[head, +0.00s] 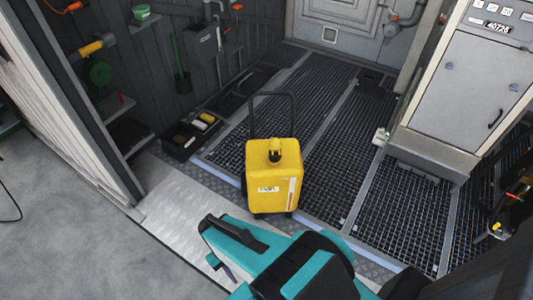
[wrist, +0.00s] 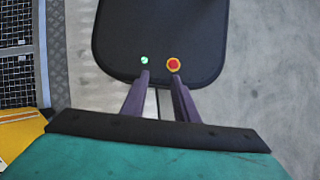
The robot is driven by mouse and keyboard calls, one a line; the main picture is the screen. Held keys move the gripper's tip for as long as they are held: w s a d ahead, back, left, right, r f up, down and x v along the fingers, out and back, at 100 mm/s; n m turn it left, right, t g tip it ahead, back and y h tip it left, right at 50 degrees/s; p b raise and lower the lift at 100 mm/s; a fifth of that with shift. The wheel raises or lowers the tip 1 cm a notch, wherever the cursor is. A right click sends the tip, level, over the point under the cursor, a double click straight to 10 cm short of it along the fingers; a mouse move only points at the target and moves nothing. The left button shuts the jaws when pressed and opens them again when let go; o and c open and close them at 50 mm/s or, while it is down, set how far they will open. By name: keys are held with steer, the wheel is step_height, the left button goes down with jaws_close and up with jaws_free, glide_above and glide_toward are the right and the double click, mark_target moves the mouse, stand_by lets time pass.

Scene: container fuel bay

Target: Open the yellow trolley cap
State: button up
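The yellow trolley (head: 272,185) stands upright at the front edge of the grated floor in the head view, its black pull handle raised behind it. Its yellow cap (head: 275,146) sits on top, with a dark part at its front; I cannot tell how tightly it is seated. Part of the trolley shows at the left edge of the wrist view (wrist: 20,133). My gripper (wrist: 160,78) is open and empty, its two purple fingers apart and pointing down. It is in front of the trolley, clear of it and of the cap.
A black tray (head: 183,145) with small items lies left of the trolley. A grey cabinet (head: 455,95) stands at the right, with a dark hose reel (head: 508,200) near it. A metal ramp (head: 178,215) and bare concrete (head: 65,210) are at front left.

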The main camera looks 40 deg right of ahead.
steer(key=w+d+f+m+t+y+b, duration=0.2)
steer(key=w+f+y+b, duration=0.1)
steer(key=w+b, duration=0.4)
steer(key=w+d+f+m+t+y+b, duration=0.1)
steer(key=w+f+m+t+y+b, duration=0.15)
steer(key=w+b, duration=0.4)
steer(key=w+d+r+m+t+y+b, duration=0.2)
steer(key=w+d+m+t+y+b, duration=0.3)
steer(key=w+d+b, duration=0.75)
steer(key=s+d+r+t+h+b, duration=0.1)
steer(key=d+r+t+b, duration=0.25)
steer(key=d, duration=0.55)
steer(key=d+r+t+h+b, duration=0.15)
steer(key=d+t+b, duration=0.25)
steer(key=d, duration=0.5)
steer(key=s+d+r+t+h+b, duration=0.1)
steer(key=s+d+r+t+b, duration=0.2)
steer(key=d, duration=0.4)
steer(key=s+d+r+t+h+b, duration=0.1)
steer(key=s+d+r+t+b, duration=0.1)
steer(key=s+d+r+b, duration=0.3)
steer(key=d+m, duration=0.1)
steer(key=d, duration=0.1)
steer(key=shift+s+d+r+t, duration=0.3)
steer(key=shift+d+r+t, duration=0.05)
steer(key=shift+d+t, duration=0.05)
